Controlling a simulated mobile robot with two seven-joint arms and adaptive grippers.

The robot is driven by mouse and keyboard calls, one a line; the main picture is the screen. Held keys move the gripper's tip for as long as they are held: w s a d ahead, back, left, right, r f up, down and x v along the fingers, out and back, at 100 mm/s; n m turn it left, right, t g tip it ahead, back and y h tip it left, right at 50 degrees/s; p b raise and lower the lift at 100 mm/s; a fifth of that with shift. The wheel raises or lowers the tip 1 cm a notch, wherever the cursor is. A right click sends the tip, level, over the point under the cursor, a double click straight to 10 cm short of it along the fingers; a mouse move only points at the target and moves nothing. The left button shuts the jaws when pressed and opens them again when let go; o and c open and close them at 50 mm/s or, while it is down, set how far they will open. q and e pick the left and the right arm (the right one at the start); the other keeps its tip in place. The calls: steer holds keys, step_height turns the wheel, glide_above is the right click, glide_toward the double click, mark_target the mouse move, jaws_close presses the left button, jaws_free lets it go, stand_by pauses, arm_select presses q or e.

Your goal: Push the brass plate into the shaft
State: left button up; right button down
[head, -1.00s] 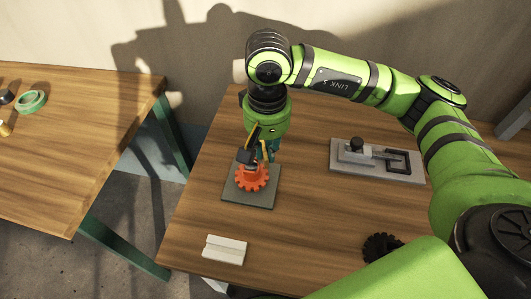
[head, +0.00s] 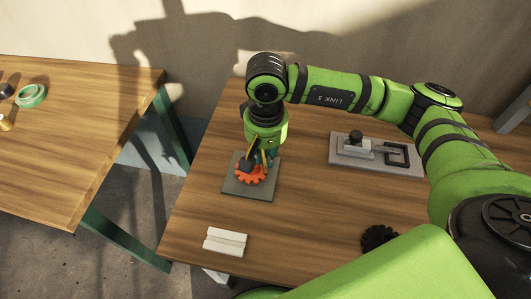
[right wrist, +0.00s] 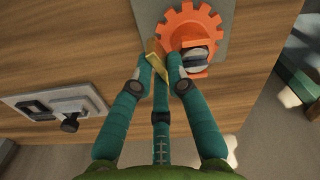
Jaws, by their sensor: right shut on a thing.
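My right gripper (head: 265,157) is shut on the brass plate (right wrist: 158,61), a thin yellow piece between its teal fingertips in the right wrist view. The plate is tilted beside the shaft (right wrist: 196,58), a silver and dark round post at the orange gear (right wrist: 184,27). Whether the plate touches or enters the shaft I cannot tell. In the head view the orange gear (head: 250,173) sits on a grey base plate (head: 235,187), and the shaft's dark part (head: 246,164) stands above it. The fingers partly hide the plate. My left gripper is not in view.
A grey fixture with a black knob (head: 400,168) lies to the right. A white grooved block (head: 226,242) and a black gear (head: 379,239) lie near the front edge. Another table (head: 80,140) stands left across a gap, holding a green ring (head: 31,96). Wood between these is clear.

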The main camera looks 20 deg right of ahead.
mark_target(265, 157)
steer(key=shift+f+b, duration=0.3)
steer(key=shift+b, duration=0.1)
steer(key=c, duration=1.2)
jaws_free()
steer(key=shift+r, duration=0.1)
steer(key=shift+r, duration=0.1)
steer(key=shift+r+p, duration=0.15)
steer(key=shift+p, duration=0.15)
steer(key=shift+w+r+p, duration=0.1)
steer(key=shift+r+p, duration=0.65)
steer(key=shift+p, duration=0.35)
steer(key=shift+w+r+b, duration=0.1)
steer(key=shift+r+b, duration=0.35)
steer(key=shift+b, duration=0.4)
steer(key=r+b, duration=0.2)
steer(key=r, duration=0.8)
steer(key=shift+s+r+b, duration=0.15)
steer(key=shift+s+b, duration=0.05)
steer(key=shift+b, duration=0.15)
